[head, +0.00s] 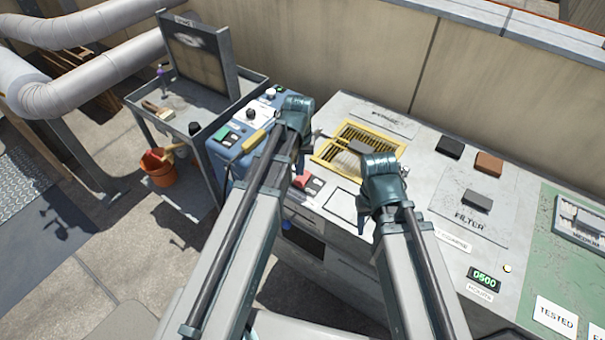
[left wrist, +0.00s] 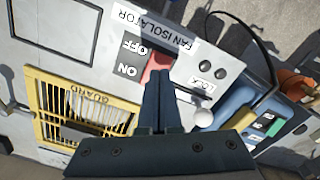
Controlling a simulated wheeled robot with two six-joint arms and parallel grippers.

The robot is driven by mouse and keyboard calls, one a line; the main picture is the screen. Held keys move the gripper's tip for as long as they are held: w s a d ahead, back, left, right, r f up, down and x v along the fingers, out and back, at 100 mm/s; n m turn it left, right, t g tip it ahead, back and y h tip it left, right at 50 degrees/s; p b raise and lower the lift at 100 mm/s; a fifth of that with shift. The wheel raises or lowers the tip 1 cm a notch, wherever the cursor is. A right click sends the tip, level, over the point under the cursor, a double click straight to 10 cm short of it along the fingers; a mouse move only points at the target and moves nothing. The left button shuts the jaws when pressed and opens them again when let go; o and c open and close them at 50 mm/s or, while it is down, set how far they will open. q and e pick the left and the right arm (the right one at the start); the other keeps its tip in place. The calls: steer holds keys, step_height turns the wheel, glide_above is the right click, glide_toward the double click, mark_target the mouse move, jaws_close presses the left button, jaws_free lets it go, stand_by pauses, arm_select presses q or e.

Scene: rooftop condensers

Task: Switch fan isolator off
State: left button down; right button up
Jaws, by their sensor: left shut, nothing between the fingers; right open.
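The fan isolator shows in the left wrist view as a dark plate (left wrist: 131,57) marked OFF and ON under a FAN ISOLATOR label (left wrist: 152,28). Its red handle (left wrist: 157,66) lies beside these words; which mark it is set to I cannot tell. In the head view the red handle (head: 302,181) is just below my left gripper (head: 299,168). My left gripper is shut and empty, its fingertips (left wrist: 160,78) overlapping the handle; contact is unclear. My right gripper (head: 362,222) is open above the bench front, its fingers partly hidden by its wrist.
A yellow guard frame (head: 326,151) over a grille lies beside the isolator. A LOCK plate (left wrist: 207,83) and white knob (left wrist: 203,118) are close to my left fingers. A blue unit (head: 228,150) and a grey cart (head: 199,140) stand left. Dark and brown blocks (head: 488,163) sit right.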

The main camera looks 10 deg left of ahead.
mark_target(300, 182)
arm_select(q)
step_height(300, 182, up, 4)
steer(key=p, duration=0.3)
steer(key=shift+f, duration=0.2)
steer(key=s+d+r+m+y+p, duration=0.1)
steer(key=s+d+m, duration=0.4)
steer(key=s+d, duration=0.5)
steer(key=s+r+p, duration=0.1)
steer(key=s, duration=0.3)
steer(key=shift+s+d+r+m, duration=0.2)
steer(key=shift+d+r+m, duration=0.05)
steer(key=shift+m, duration=0.15)
steer(key=shift+d, duration=0.15)
